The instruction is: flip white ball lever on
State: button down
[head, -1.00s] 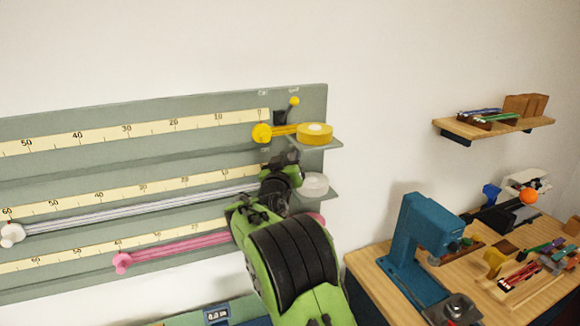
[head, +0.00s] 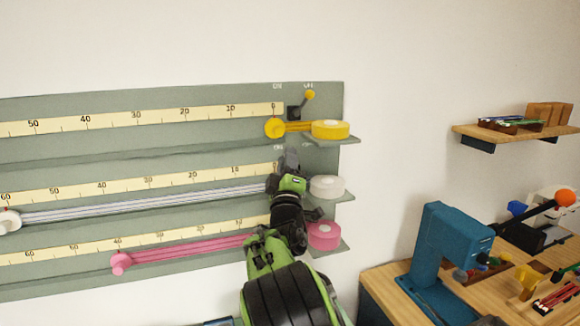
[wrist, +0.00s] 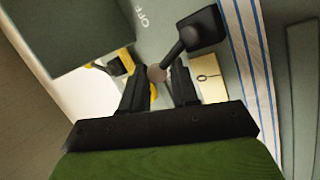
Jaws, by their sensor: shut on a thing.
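The white ball lever shows in the wrist view as a greyish ball (wrist: 157,73) on a dark stem that slants from a black base block (wrist: 203,29). The ball sits between the two fingertips of my gripper (wrist: 158,78), which is shut on it. An OFF label (wrist: 143,14) is on the panel beside the lever. In the head view my gripper (head: 288,160) is at the middle row of the grey-green panel (head: 200,152), left of the white ribbon roll (head: 327,187). It hides the lever there.
Above is the yellow ball lever (head: 310,95) with a yellow roll (head: 330,129). Below is a pink roll (head: 323,236), close to my arm. Small ledges jut out under the rolls. A teal press (head: 440,250) stands on the bench at right. The wall between is clear.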

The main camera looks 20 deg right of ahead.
jog(key=shift+s+a+f+n+t+y, duration=0.1)
jog(key=shift+n+t+y, duration=0.25)
jog(key=shift+n, duration=0.55)
jog(key=shift+f+n+t+y, duration=0.15)
jog(key=shift+n+y, duration=0.4)
jog(key=shift+n, duration=0.35)
jog(key=shift+r+y, duration=0.1)
jog(key=shift+y, duration=0.2)
